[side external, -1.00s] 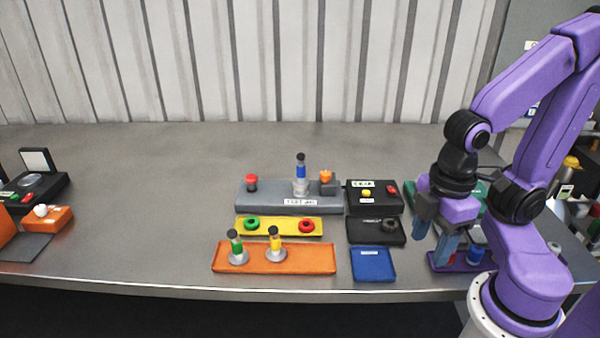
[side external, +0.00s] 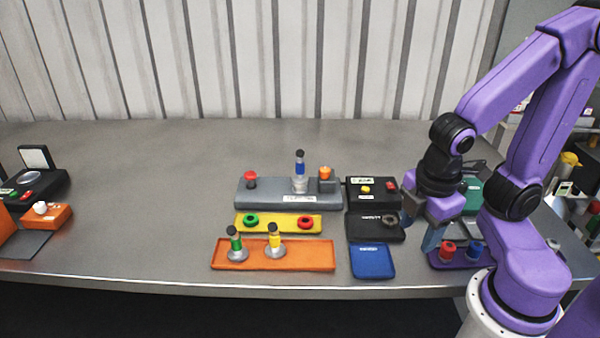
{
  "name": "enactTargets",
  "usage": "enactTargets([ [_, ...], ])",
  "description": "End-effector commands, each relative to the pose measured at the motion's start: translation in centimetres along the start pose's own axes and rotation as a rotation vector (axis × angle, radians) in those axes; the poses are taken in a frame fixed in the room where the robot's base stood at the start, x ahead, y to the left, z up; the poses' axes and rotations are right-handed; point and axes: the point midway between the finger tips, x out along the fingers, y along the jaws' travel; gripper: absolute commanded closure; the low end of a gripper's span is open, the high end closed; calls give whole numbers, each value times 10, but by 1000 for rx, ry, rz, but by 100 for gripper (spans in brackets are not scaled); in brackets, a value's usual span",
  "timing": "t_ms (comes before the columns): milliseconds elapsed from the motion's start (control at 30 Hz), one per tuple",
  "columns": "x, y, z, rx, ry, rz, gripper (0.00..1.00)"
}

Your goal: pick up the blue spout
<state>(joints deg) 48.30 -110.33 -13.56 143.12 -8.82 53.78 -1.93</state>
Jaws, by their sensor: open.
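The blue spout (side external: 300,170) stands upright on the grey test block (side external: 262,203). It has a dark tip, a blue band and a pale base. My gripper (side external: 419,231) is open and empty, pointing down at the right. It is to the right of the spout and nearer the front, between the black tray and the purple tray, clear of the spout.
A red knob (side external: 250,178) and an orange part (side external: 324,173) flank the spout. A black button box (side external: 372,194) stands to its right. In front are a yellow tray (side external: 278,225), an orange tray (side external: 307,256) with green and yellow spouts, and a blue tray (side external: 372,262).

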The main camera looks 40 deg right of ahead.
Motion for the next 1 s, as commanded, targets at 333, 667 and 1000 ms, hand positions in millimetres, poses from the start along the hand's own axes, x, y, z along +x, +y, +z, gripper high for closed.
enactTargets([
  [333, 21, 114, -12, -519, -404, 398, 46],
  [667, 21, 193, -67, -1045, -739, 674, 46],
  [1000, 25, 218, -95, -1241, -839, 765, 46],
])
